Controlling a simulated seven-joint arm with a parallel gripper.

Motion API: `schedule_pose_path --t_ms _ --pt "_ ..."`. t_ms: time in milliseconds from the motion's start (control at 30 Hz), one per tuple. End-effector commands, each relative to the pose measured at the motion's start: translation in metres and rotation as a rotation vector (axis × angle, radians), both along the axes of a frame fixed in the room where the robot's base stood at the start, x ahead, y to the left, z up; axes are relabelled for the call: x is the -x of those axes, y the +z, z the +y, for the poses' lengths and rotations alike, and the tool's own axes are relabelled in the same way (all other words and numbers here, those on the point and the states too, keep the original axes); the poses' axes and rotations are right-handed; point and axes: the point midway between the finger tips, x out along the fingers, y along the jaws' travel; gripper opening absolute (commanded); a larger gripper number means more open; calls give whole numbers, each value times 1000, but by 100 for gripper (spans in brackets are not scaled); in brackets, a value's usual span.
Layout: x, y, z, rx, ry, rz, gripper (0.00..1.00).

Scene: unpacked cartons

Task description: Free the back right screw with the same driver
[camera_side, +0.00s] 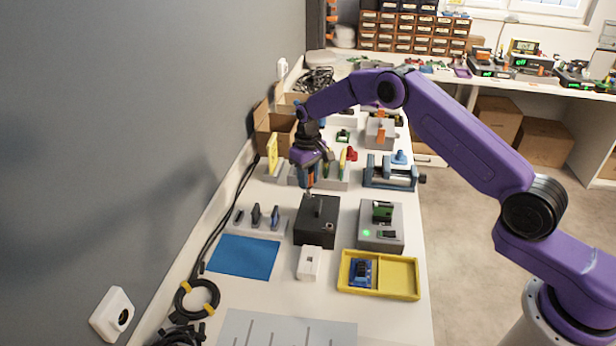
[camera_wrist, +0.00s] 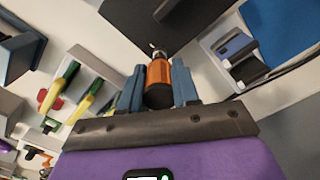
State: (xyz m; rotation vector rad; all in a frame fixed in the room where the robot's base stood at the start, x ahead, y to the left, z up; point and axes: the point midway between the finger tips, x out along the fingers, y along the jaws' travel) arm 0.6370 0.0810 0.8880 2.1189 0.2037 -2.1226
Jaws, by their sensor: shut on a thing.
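My gripper (camera_side: 308,180) is shut on a driver with an orange and black handle (camera_wrist: 158,78). In the wrist view its blue fingers close on the handle from both sides, and the driver's shaft points toward the black box (camera_wrist: 132,18). In the side view the black box (camera_side: 315,234) stands mid-bench with a raised bar on top. My gripper is above the box's far edge, and the driver points down there. I cannot make out the back right screw, nor whether the driver's tip touches anything.
A grey unit with a green light (camera_side: 380,240) stands right of the box, with a yellow tray (camera_side: 400,281) in front. A white block (camera_side: 309,263) and a blue mat (camera_side: 243,257) lie nearby. A rack of tools (camera_wrist: 88,98) and a blue vise (camera_side: 391,173) stand behind.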

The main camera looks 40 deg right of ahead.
Motion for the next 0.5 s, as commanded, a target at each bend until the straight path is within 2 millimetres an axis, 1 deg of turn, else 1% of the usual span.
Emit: schedule_pose_path --t_ms 100,500 --pt "0 0 0 0 140 -1 0" --pt "0 0 0 0 608 -1 0"
